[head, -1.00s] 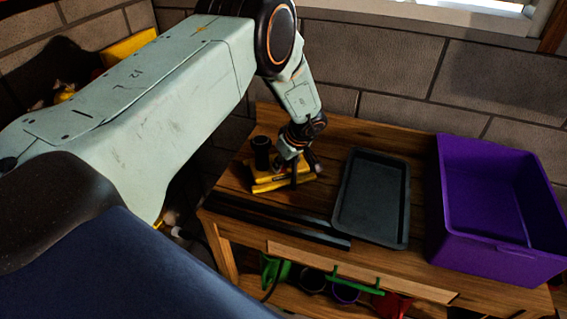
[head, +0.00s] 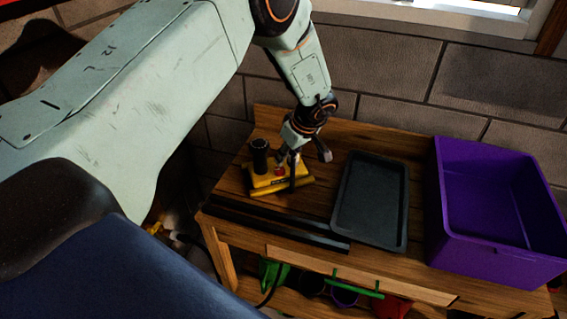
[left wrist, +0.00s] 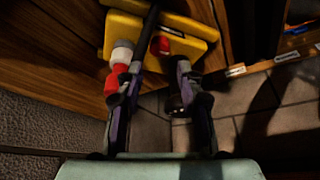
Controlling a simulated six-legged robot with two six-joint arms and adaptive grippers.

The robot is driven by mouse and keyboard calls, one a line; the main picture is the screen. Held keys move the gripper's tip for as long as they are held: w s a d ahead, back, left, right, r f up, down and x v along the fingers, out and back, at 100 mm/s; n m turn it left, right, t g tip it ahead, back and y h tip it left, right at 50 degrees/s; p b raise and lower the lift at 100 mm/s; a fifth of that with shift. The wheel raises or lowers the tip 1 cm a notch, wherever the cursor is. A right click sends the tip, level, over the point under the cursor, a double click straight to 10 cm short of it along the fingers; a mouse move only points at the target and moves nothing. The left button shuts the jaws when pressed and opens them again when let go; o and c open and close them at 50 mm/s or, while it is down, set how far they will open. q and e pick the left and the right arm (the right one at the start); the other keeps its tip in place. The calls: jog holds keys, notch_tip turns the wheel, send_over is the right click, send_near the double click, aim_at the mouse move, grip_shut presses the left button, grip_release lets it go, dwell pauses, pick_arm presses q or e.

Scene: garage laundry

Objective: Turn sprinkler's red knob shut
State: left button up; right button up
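The yellow sprinkler (head: 262,184) sits at the left of the wooden bench. Its red knob (head: 279,170) shows on top, and a black cylinder (head: 260,152) stands beside it. My left gripper (head: 308,164) is open above the sprinkler's right side, one finger in front of the yellow body and the other out to the right. In the left wrist view the red knob (left wrist: 160,44) lies just beyond and between the spread fingertips (left wrist: 155,72), with nothing held. A white and red part (left wrist: 121,56) is next to the left finger; contact cannot be told. My right gripper is out of view.
A dark tray (head: 371,200) lies right of the sprinkler, and a large purple bin (head: 492,248) stands farther right. Dark bars (head: 280,226) lie along the bench's front edge (head: 360,276). A block wall (head: 390,70) rises behind.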

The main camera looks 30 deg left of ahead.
pick_arm(q)
jog(key=v, duration=0.5)
jog(key=shift+s+f, duration=0.1)
jog(key=shift+s, duration=0.05)
dwell(0.4)
